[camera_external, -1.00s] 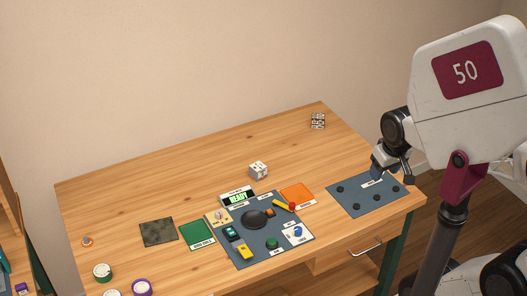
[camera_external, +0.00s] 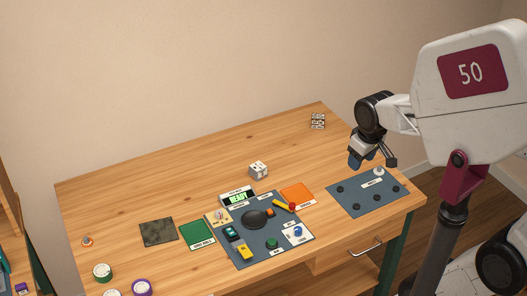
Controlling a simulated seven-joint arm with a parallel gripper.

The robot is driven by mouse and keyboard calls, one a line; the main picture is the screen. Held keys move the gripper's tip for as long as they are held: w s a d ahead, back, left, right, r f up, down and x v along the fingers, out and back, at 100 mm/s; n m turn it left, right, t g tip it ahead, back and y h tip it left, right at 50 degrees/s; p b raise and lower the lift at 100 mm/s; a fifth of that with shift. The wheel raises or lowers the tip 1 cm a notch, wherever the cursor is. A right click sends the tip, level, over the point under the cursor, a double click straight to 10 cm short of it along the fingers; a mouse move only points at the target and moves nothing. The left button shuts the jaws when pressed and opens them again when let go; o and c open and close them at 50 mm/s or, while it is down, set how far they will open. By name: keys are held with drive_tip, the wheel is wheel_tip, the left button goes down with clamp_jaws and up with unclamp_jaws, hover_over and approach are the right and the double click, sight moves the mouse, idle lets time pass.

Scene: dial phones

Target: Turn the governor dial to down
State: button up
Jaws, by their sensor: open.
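A dark blue-grey control panel (camera_external: 250,262) lies near the front middle of the table. It carries a small knob on a cream plate (camera_external: 218,216) and a blue knob (camera_external: 297,231) on a white plate. The labels are too small to read, so I cannot tell which is the governor dial or where it points. My gripper (camera_external: 373,162) is open and empty at the right, above the back edge of a separate dark board (camera_external: 375,203), well away from the control panel. A small white knob (camera_external: 379,171) shows just below it on that board.
The panel also has a READY display (camera_external: 238,198), a round black part (camera_external: 255,219), a red-yellow lever (camera_external: 284,205) and a green button (camera_external: 272,243). A white cube (camera_external: 258,170) stands behind. Green (camera_external: 197,234) and orange (camera_external: 297,194) mats flank it. The table's back left is clear.

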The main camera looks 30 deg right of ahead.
drive_tip(key=w+a+f+n, duration=0.35)
drive_tip(key=w+a, duration=0.35)
drive_tip(key=w, duration=0.3)
drive_tip(key=n+g, duration=0.2)
drive_tip(key=n, duration=1)
hover_over(219, 212)
drive_tip(key=f, duration=1.8)
drive_tip(key=shift+s+d+f, duration=0.2)
drive_tip(key=shift+d+f, duration=0.05)
drive_tip(key=shift+w+a+f, duration=0.15)
drive_tip(key=shift+a+f, duration=0.2)
drive_tip(key=shift+a, duration=0.05)
drive_tip(key=shift+f, duration=3.85)
drive_tip(key=shift+c, duration=0.5)
